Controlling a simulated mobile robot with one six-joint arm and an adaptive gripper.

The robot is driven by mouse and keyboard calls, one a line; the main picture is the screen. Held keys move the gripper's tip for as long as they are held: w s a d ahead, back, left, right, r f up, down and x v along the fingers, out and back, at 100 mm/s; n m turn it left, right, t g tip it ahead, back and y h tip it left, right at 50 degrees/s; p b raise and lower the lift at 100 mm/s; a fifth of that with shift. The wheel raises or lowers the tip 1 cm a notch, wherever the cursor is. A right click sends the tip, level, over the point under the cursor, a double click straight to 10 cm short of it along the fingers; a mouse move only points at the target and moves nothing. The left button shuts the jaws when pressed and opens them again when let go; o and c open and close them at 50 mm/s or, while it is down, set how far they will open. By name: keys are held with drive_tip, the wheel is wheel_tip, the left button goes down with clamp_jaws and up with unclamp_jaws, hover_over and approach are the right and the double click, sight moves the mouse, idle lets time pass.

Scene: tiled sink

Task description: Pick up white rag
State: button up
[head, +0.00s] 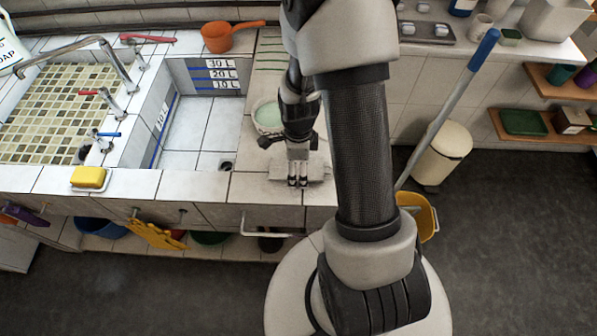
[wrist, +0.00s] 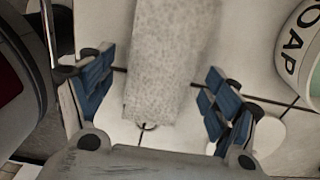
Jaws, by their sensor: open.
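The white rag (wrist: 165,70) is a pale, speckled, folded strip with a small loop at its near end. In the wrist view it lies on white tiles between the two blue-padded fingers of my open gripper (wrist: 155,88), with a gap on each side. In the head view my gripper (head: 297,182) points down over the rag (head: 318,171), which lies on the tiled ledge right of the sink basin. The gripper hides the rag's middle. I cannot tell the exact height of the fingertips above the tiles.
A soap bowl (head: 268,114) stands just behind the gripper; its lettered rim shows in the wrist view (wrist: 297,50). An orange pot (head: 222,38) stands behind.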

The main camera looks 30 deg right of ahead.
sight(298, 168)
drive_tip(key=shift+c, duration=0.4)
drive_tip(key=c, duration=1.2)
drive_tip(key=shift+o, duration=0.2)
wheel_tip(298, 168, up, 20)
drive_tip(key=p, duration=0.7)
